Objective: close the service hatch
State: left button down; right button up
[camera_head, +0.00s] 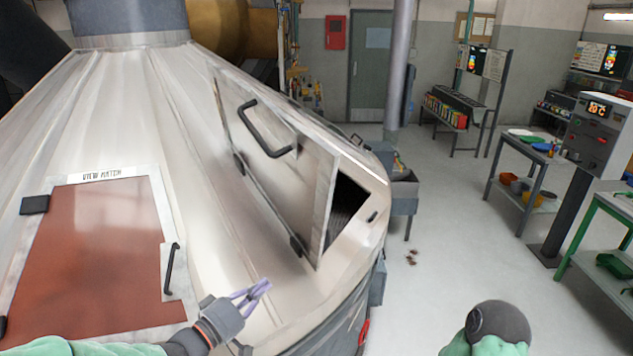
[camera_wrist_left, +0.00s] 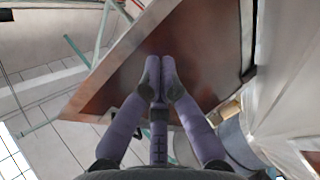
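The service hatch (camera_head: 265,165) is a pale metal door on the sloping cone of the machine, with a black bar handle (camera_head: 262,132). It stands open, tilted up from the cone, and a dark opening (camera_head: 345,207) shows at its right lower end. My left gripper (camera_head: 262,288) has purple fingers and is below and left of the hatch, apart from it and its handle. In the left wrist view its fingertips (camera_wrist_left: 160,72) are together, with nothing seen between them, in front of a red-brown panel (camera_wrist_left: 205,50). My right gripper is not in view; only part of that arm shows.
A red-brown view hatch (camera_head: 85,260), labelled and with its own black handle (camera_head: 172,270), lies left of my left gripper. A grey post (camera_head: 398,70) stands behind the machine.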

pick_arm(q)
jog(key=s+d+r+m+g+h+p, duration=0.1)
jog(key=s+r+m+h+p, duration=0.15)
jog(key=r, duration=0.75)
jog(key=s+d+r+m+g+h+p, duration=0.1)
jog(key=s+r+h+p, duration=0.25)
jog(key=r, duration=0.55)
jog(key=p, duration=0.3)
send_near(329, 192)
jog(key=shift+y, duration=0.3)
jog(key=x, duration=0.7)
jog(key=shift+r, duration=0.25)
